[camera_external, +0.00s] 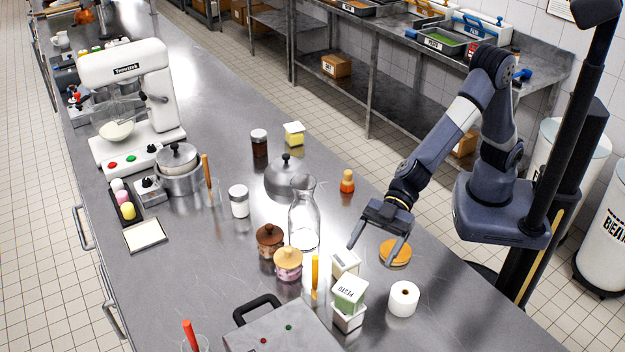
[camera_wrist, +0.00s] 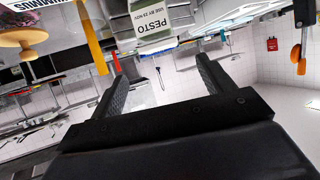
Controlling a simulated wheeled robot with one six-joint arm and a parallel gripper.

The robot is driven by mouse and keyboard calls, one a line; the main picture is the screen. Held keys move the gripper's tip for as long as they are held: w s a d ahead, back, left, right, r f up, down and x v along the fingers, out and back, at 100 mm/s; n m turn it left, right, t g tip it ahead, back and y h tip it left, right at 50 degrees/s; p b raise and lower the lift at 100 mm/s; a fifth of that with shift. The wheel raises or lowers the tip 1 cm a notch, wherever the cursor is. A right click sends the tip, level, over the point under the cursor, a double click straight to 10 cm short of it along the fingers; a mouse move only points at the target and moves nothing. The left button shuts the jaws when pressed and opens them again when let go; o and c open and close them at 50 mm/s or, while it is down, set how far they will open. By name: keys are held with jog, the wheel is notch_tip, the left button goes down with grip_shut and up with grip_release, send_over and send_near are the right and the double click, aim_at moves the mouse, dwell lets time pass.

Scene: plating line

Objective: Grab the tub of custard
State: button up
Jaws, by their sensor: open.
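No label reading custard is legible. A yellow tub with a pale lid (camera_external: 293,134) stands far back, left of my arm. In the external view, a green-and-white tub marked PESTO (camera_external: 351,291) sits on a white tub (camera_external: 348,318), with another pale tub (camera_external: 345,262) just behind. The contents of these pale tubs cannot be told. My gripper (camera_external: 370,254) is open and empty, above the counter close to the pale tub. In the wrist view, the pesto tub (camera_wrist: 150,18) shows beyond the open fingers (camera_wrist: 158,72), at the top.
A glass carafe (camera_external: 304,222), lidded jars (camera_external: 288,265) and a yellow upright stick (camera_external: 315,275) stand left. Bare counter (camera_external: 225,262) lies farther left.

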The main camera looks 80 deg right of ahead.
jog(key=shift+o, duration=0.6)
